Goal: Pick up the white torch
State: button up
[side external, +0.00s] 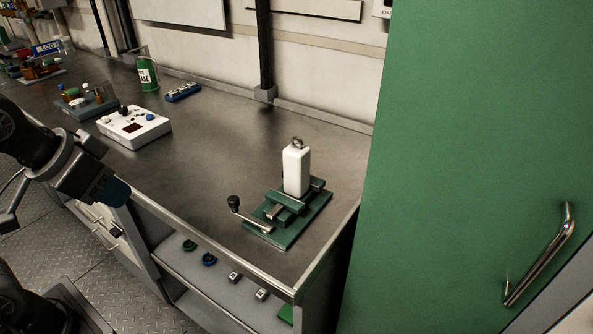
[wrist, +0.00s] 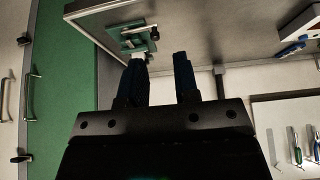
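The white torch (side external: 296,170) is a white upright block with a metal ring on top. It stands in a green vise (side external: 290,225) with a crank handle, near the right end of the bench. In the wrist view the green vise (wrist: 130,33) is at the top, and a small part of the white torch (wrist: 138,55) shows beside one fingertip; the rest is hidden. My gripper (side external: 116,193) is at the left in the side view, by the bench's front edge and well away from the torch. In the wrist view its dark blue fingers (wrist: 160,60) are apart with nothing between them.
A white box with knobs (side external: 134,127), a tray of small items (side external: 86,102), a green can (side external: 147,76) and a blue rack (side external: 183,92) stand left and behind. A tall green cabinet (side external: 470,120) borders the right. The bench's middle is clear.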

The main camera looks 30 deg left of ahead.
jog(key=o, duration=0.9)
jog(key=t, duration=0.9)
send_near(291, 164)
jog(key=x, duration=1.2)
jog(key=shift+w, duration=0.2)
